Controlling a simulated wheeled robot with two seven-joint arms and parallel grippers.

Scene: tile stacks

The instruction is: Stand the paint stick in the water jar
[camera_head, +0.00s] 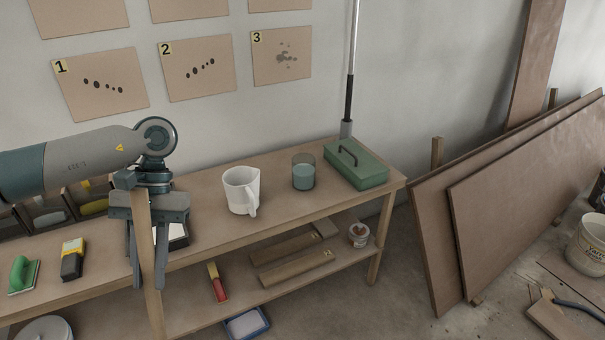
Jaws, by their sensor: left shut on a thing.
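My left gripper (150,284) hangs pointing down in front of the bench, at the left of the view. It is shut on a long, flat wooden paint stick (143,220), which stands nearly upright, its top near the gripper's body and its lower end below the fingertips. The water jar (303,174) is a clear glass with blue-grey water, standing upright on the bench top towards its right end, well right of the gripper. The stick is apart from the jar. My right gripper is not in view.
A green metal box (356,165) is right of the jar, near a pole. A yellow-black tool (73,260) and a green-handled block (22,274) lie left. The lower shelf holds boards (298,268).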

